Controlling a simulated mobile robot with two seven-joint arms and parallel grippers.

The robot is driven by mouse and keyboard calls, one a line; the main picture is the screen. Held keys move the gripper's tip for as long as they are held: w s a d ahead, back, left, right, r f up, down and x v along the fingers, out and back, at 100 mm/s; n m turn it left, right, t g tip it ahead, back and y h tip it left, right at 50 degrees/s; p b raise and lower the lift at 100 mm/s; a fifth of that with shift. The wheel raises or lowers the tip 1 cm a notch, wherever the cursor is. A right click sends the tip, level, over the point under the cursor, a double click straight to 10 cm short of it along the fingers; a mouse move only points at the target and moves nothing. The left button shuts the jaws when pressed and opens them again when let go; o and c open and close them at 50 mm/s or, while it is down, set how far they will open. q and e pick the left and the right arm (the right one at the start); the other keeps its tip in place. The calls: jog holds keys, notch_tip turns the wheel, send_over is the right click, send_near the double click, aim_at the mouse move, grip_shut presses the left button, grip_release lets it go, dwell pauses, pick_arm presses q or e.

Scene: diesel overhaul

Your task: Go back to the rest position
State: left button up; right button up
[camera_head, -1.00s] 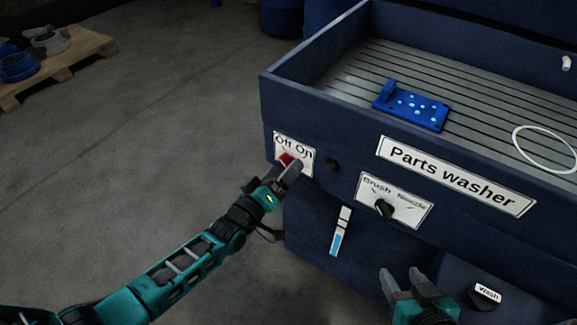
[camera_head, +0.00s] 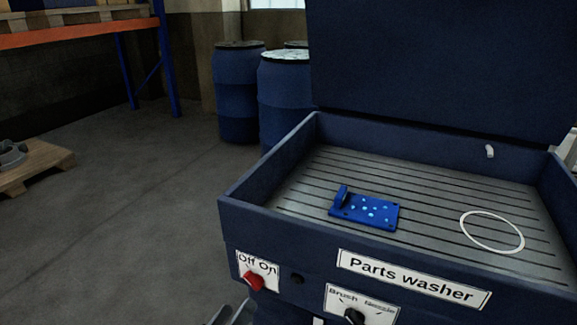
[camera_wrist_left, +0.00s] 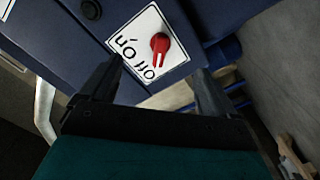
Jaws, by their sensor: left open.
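My left gripper (camera_head: 232,314) shows only as fingertips at the bottom edge of the head view, below the red switch knob. In the left wrist view the left gripper (camera_wrist_left: 155,95) is open and empty, with its two fingers apart. The red knob (camera_head: 254,281) sits on the Off/On plate (camera_head: 272,268) of the parts washer (camera_head: 236,218). The knob also shows in the left wrist view (camera_wrist_left: 160,43), beyond the fingertips and apart from them. My right gripper is out of view.
The Brush/Nozzle knob (camera_head: 354,316) is at the bottom edge. Blue barrels (camera_head: 239,100) stand behind on the left. A pallet (camera_head: 35,168) lies far left. The floor left of the washer is clear.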

pick_arm(q)
jog(key=s+a+r+m+g+y+p, duration=0.1)
jog(key=s+m+g+y+p, duration=0.1)
jog(key=s, duration=0.5)
jog(key=s+a+m+g+y+p, duration=0.1)
jog(key=s+m+g+y+p, duration=0.1)
jog(key=s+m+g, duration=0.2)
jog(key=s+m, duration=0.1)
jog(key=s, duration=0.2)
jog(key=shift+s+a+r, duration=0.35)
jog(key=shift+s+a, duration=0.05)
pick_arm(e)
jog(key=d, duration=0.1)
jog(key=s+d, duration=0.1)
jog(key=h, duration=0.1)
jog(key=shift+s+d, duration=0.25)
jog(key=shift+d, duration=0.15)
